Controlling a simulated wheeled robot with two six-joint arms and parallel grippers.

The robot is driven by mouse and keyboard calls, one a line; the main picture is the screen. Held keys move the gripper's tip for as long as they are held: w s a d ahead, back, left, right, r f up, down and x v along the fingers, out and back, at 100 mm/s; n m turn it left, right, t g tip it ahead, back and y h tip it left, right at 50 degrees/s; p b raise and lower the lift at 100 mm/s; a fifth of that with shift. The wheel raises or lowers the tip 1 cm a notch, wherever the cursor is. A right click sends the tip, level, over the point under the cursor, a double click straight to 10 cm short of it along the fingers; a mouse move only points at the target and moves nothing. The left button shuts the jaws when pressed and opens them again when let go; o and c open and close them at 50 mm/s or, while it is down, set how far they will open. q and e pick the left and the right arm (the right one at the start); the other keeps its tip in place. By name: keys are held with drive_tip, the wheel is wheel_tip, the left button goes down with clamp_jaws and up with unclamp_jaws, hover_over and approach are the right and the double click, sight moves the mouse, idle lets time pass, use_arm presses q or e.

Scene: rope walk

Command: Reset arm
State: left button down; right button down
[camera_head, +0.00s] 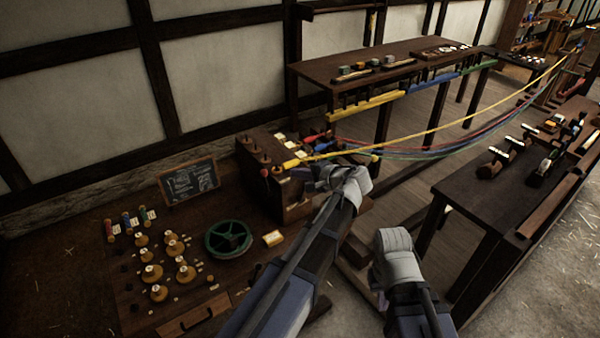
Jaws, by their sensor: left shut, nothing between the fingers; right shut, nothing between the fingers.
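My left gripper (318,178) is at the end of the arm that rises through the middle of the view. It is shut and empty, close to the front right side of the wooden block with pegs (262,158). Whether it touches the block or the ropes behind it, I cannot tell. My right gripper (380,300) is lower and further right, pointing down, shut and empty, in the gap left of the right bench. Its fingertips are mostly hidden by its own wrist.
Yellow (450,128), red, blue and green ropes stretch from the block to the far right. A low table left holds a green wheel (228,238), several spools (152,272) and a chalkboard (189,182). A dark bench (480,205) stands right; a long table (400,62) stands behind.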

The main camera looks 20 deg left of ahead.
use_arm(q)
drive_tip(key=shift+a, duration=0.15)
drive_tip(key=s+d+f+g+h, duration=0.2)
drive_tip(key=s+d+f+h, duration=0.1)
drive_tip(key=s+d, duration=0.3)
drive_tip(key=s+d+f+n+g+h, duration=0.1)
drive_tip(key=s+d+f+h, duration=0.3)
drive_tip(key=s, duration=0.7)
drive_tip(key=s+d+f+n+g+h, duration=0.1)
drive_tip(key=s+d+f+g+h, duration=0.1)
drive_tip(key=s+d+f, duration=0.4)
drive_tip(key=s+d+h, duration=0.1)
drive_tip(key=s+d, duration=0.1)
drive_tip(key=s, duration=0.1)
drive_tip(key=shift+d+f+g+h+b, duration=0.25)
drive_tip(key=shift+f+g+h+b, duration=0.05)
drive_tip(key=shift+g+h, duration=0.1)
drive_tip(key=shift+w, duration=0.1)
